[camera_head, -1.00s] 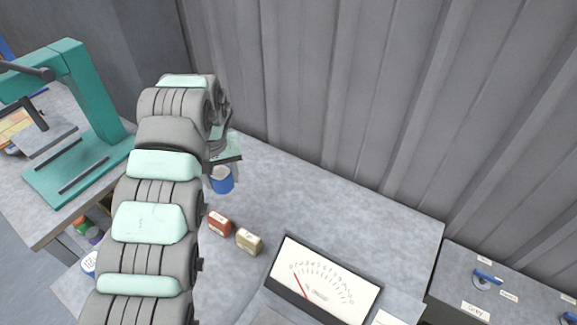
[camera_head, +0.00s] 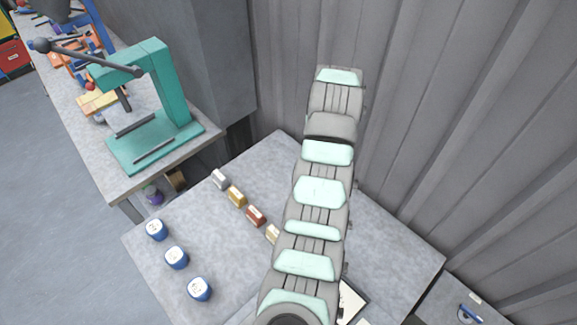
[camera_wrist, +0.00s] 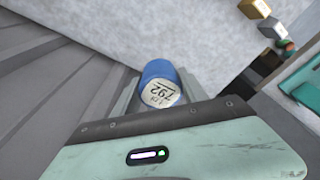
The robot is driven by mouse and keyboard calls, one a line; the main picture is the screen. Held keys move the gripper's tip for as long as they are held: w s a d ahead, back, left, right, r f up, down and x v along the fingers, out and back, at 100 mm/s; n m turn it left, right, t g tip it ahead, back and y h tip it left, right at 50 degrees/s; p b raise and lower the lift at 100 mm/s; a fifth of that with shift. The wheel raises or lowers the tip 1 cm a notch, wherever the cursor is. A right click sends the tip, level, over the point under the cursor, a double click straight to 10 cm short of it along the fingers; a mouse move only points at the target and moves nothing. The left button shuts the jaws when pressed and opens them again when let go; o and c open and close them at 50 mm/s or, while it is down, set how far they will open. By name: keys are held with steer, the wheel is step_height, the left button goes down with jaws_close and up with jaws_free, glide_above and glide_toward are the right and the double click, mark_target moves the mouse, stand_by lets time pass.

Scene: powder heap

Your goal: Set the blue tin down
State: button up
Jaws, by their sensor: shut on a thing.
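The blue tin (camera_wrist: 155,69) shows in the wrist view, with a pale, numbered lid facing the camera. My gripper (camera_wrist: 158,85) is shut on it, one finger on each side. Whether the tin's underside touches a surface cannot be told. In the head view my arm hides my gripper and the held tin. Three other blue tins with white lids, one of them nearest the front (camera_head: 200,289), stand in a row at the left of the grey table (camera_head: 185,215).
Small blocks, white (camera_head: 219,179), yellow (camera_head: 237,196), red (camera_head: 256,216) and beige (camera_head: 273,234), line the table's middle. A dial meter (camera_head: 351,300) is partly hidden by my arm. A teal press (camera_head: 170,85) stands on the left bench. A corrugated wall (camera_head: 440,110) bounds the right.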

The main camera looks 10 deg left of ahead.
steer(key=shift+s+a+r+p, duration=0.5)
steer(key=shift+r+p, duration=0.05)
steer(key=shift+p, duration=0.4)
steer(key=shift+s+a+f, duration=0.15)
steer(key=shift+s+f, duration=0.05)
step_height(320, 180, down, 17)
steer(key=shift+p, duration=0.95)
steer(key=shift+f+b, duration=0.5)
steer(key=shift+f, duration=1)
steer(key=shift+f, duration=0.25)
steer(key=o, duration=1.5)
steer(key=shift+r, duration=0.1)
steer(key=shift+r, duration=0.1)
